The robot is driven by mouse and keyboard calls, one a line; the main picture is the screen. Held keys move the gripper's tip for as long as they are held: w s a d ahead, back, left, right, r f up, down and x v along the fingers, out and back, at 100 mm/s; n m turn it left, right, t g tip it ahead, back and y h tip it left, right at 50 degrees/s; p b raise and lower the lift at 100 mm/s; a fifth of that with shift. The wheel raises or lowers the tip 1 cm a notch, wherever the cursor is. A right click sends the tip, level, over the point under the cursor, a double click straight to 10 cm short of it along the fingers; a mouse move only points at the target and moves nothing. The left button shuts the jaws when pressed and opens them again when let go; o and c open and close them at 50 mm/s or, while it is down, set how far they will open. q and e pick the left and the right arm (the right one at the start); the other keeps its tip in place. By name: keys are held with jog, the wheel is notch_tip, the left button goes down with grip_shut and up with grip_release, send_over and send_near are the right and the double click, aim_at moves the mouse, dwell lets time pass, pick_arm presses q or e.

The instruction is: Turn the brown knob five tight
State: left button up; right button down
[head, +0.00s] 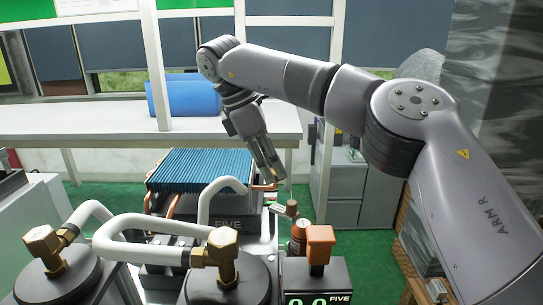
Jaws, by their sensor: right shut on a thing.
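My right gripper (276,174) reaches down from the upper left of its arm, behind the column tops. It is shut on a small, partly hidden piece at its fingertips, beside the copper pipe end; I cannot tell exactly what this piece is. An orange-brown knob (320,236) stands upright on a black box (317,275) with a display and the label FIVE. It is apart from the gripper, nearer to me and to the right. A small brown-topped part (287,208) sits just below the fingertips. My left gripper is not in view.
A blue-finned unit (203,170) labelled FIVE stands behind two dark columns with brass fittings (222,246) and white hoses (130,250).

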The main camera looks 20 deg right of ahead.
jog(key=shift+w+m+p, duration=0.1)
jog(key=shift+m+p, duration=0.2)
jog(key=shift+m, duration=0.2)
jog(key=c, duration=1.2)
grip_release()
jog(key=shift+c, duration=0.2)
